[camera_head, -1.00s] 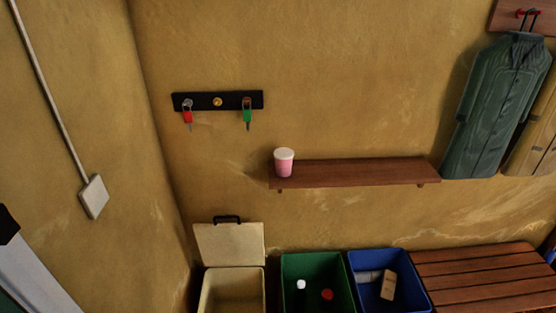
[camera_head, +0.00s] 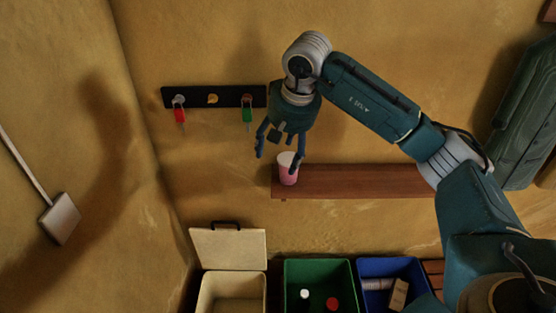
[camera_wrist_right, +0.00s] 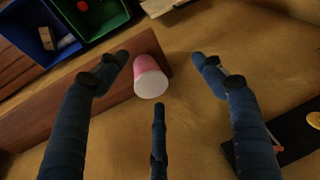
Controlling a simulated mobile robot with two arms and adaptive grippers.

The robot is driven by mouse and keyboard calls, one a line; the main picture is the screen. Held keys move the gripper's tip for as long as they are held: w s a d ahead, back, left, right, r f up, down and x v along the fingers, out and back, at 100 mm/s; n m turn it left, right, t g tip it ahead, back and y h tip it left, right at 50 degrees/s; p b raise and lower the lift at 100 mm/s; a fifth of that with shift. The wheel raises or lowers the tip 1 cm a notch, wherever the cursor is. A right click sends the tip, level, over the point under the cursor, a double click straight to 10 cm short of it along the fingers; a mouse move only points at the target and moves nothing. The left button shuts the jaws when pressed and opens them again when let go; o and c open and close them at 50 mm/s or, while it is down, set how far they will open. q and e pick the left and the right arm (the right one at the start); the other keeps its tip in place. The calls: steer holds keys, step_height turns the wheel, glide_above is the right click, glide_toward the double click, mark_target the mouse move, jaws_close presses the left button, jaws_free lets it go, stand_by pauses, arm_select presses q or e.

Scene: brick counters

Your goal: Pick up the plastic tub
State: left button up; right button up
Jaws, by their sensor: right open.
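The plastic tub (camera_head: 287,174) is pink with a white lid and stands upright at the left end of the wooden wall shelf (camera_head: 350,181). My right gripper (camera_head: 279,160) hangs over it with fingers pointing down, and one finger overlaps the tub in the head view. In the right wrist view the tub (camera_wrist_right: 150,78) lies ahead between the open, empty fingers (camera_wrist_right: 163,85), with its lid facing the camera. I cannot tell whether any finger touches it. My left gripper is not in view.
A black key rack (camera_head: 213,97) with red and green keys is on the wall at left. Below stand an open cream bin (camera_head: 228,250), a green bin (camera_head: 290,268) and a blue bin (camera_head: 418,268). A dark green garment bag (camera_head: 522,125) hangs at right. The shelf right of the tub is clear.

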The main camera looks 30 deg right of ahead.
mark_target(289, 158)
steer(key=shift+n+h, duration=0.4)
steer(key=shift+h, duration=0.5)
steer(key=d, duration=0.1)
steer(key=w+d+f+p, duration=0.1)
steer(key=d+f, duration=0.1)
steer(key=d, duration=0.1)
steer(key=shift+w, duration=0.35)
steer(key=p+x, duration=0.3)
steer(key=x, duration=0.1)
steer(key=shift+w+d+f, duration=0.1)
steer(key=shift+w+f, duration=0.15)
steer(key=shift+w, duration=0.05)
steer(key=shift+w+f, duration=0.2)
steer(key=shift+f, duration=0.3)
steer(key=c, duration=0.8)
